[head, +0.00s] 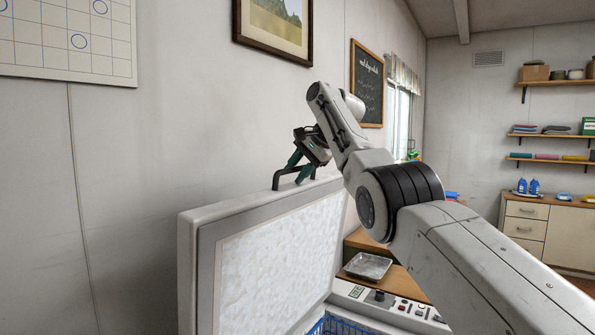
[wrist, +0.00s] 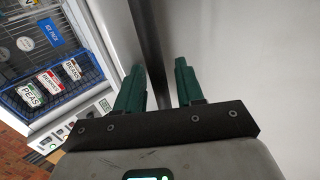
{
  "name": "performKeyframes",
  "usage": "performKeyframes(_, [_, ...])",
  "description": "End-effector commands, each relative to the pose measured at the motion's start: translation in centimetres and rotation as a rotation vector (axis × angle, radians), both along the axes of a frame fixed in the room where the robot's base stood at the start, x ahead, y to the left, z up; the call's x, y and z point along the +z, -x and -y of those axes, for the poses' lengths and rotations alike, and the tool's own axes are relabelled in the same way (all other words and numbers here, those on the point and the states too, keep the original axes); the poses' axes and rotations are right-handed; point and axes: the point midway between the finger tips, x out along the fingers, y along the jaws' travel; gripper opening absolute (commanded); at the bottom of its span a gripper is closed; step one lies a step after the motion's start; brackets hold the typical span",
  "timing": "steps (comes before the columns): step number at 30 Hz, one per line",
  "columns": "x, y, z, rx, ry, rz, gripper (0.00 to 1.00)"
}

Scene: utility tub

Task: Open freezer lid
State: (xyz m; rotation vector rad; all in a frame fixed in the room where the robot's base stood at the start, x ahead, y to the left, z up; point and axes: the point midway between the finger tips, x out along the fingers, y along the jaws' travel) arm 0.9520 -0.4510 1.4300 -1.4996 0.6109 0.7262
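The freezer lid (head: 275,260) stands raised, close to upright, with its frosty white inner panel towards the head camera. A dark bar handle (head: 283,178) sits at its top edge. My gripper (head: 297,168) is at this handle, reaching down from above. In the wrist view, the green fingers of my gripper (wrist: 160,72) stand apart, with the dark handle bar (wrist: 149,45) between them. The bar is nearer the left finger, and a gap shows towards the right one. The handle's contact with the fingers is partly hidden.
The open freezer shows a blue basket (wrist: 60,82) with packets of peas, berries and beans. A control panel (head: 385,305) runs along its edge. A metal tray (head: 368,266) lies on a wooden surface behind. The wall with a framed picture (head: 274,22) is close behind the lid.

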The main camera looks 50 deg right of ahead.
Motion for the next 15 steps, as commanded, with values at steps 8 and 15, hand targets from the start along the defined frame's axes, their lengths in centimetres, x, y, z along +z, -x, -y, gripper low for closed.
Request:
performKeyframes(8, [1.3,1.1,0.1,-0.001,0.002,0.003,0.37])
performKeyframes(15, [4.9,4.2,0.4,-0.001,0.003,0.003,0.37])
